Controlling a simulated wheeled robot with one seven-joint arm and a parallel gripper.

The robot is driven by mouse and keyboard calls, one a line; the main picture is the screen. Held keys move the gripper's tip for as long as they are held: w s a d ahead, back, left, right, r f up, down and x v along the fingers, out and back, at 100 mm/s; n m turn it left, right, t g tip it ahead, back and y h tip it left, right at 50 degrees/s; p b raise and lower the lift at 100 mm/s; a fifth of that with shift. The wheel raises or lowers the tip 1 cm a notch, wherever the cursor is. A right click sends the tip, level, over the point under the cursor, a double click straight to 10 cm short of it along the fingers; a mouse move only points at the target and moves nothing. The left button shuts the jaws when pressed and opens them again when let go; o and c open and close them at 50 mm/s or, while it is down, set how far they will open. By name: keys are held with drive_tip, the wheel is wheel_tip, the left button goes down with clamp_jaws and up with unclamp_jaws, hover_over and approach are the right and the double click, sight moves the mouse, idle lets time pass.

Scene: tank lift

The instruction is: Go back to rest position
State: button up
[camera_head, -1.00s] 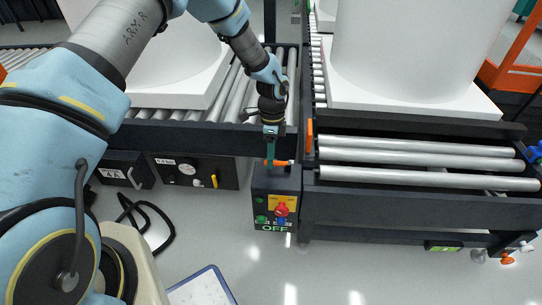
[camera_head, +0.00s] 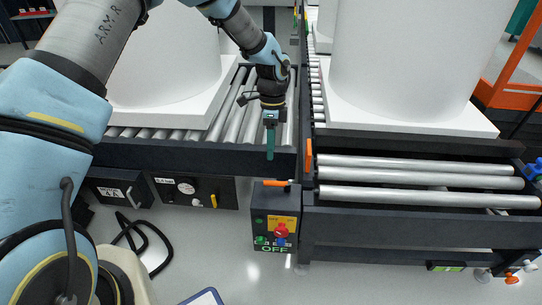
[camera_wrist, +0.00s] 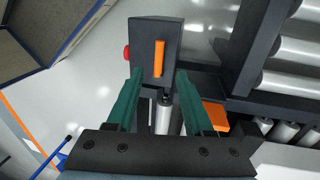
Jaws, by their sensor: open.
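My gripper (camera_head: 270,142) hangs at the front edge of the left roller conveyor, above and behind the control box. In the wrist view its two green fingers (camera_wrist: 157,100) are spread apart with nothing held between them. The control box (camera_head: 263,227) carries a red knob (camera_head: 280,231), a green button, a yellow label and the word OFF. An orange lever (camera_head: 276,183) lies on its top. The box also shows beyond the fingertips in the wrist view (camera_wrist: 143,60), with the orange lever (camera_wrist: 159,58) on it. The fingers look clear of the lever.
The left conveyor (camera_head: 190,157) and right conveyor (camera_head: 420,208) each bear a large white tank on a white base. An upright orange handle (camera_head: 309,155) stands between them. Black panels sit below the left conveyor, and a black cable (camera_head: 150,245) lies on the floor. Floor before the right conveyor is clear.

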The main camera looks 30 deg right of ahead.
drive_tip(key=shift+r, duration=0.1)
idle(0.4)
drive_tip(key=w+a+r+n, duration=0.3)
drive_tip(key=a+r+n, duration=0.1)
drive_tip(key=a, duration=0.4)
drive_tip(key=w+a+r+n+t+h, duration=0.1)
drive_tip(key=w+a+r+n, duration=0.2)
drive_tip(key=a, duration=0.5)
drive_tip(key=w+a+r+n, duration=0.2)
drive_tip(key=a+r+n, duration=0.25)
drive_tip(key=a, duration=0.25)
drive_tip(key=s+a+r+n+t, duration=0.1)
drive_tip(key=s+a+r+n, duration=0.15)
drive_tip(key=a+n, duration=0.55)
drive_tip(key=s+a+r+n+t, duration=0.15)
drive_tip(key=s+a+n, duration=0.3)
drive_tip(key=a, duration=0.65)
wheel_tip(320, 180, up, 17)
drive_tip(key=p, duration=1.6)
drive_tip(key=shift+a+f+n+h, duration=0.15)
drive_tip(key=shift+a+n+h, duration=0.15)
drive_tip(key=shift+n, duration=0.1)
